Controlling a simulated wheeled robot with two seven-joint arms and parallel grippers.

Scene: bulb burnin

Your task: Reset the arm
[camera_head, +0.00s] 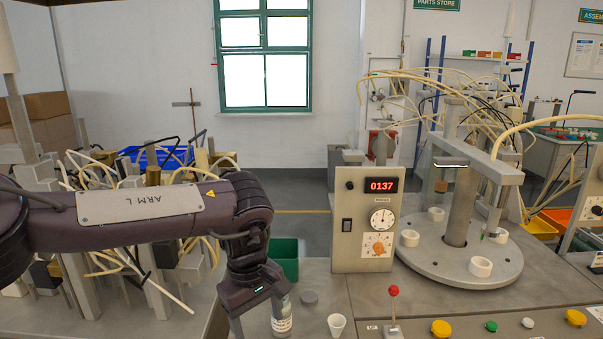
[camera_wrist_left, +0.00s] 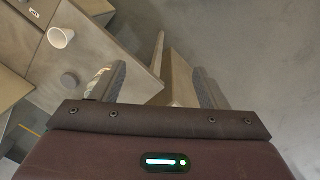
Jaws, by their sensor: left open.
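My left arm, marked "ARM L", comes in from the left in the head view. Its left gripper (camera_head: 257,318) points down near the front edge of the grey bench, and the picture's lower edge cuts off its tips. In the left wrist view the two fingers (camera_wrist_left: 161,88) stand apart with nothing held between them. A clear labelled bottle (camera_head: 282,318) stands just right of the gripper; I cannot tell whether they touch. In the wrist view, part of a pale labelled thing (camera_wrist_left: 96,83) shows beside the left finger. My right gripper is not in view.
A white cup (camera_head: 337,325) and a grey disc (camera_head: 309,297) are on the bench. A control box (camera_head: 362,252) reading 0137 and a red-knobbed lever (camera_head: 394,310) stand to the right, before a round turntable (camera_head: 420,262). A green bin (camera_head: 286,262) is behind the gripper.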

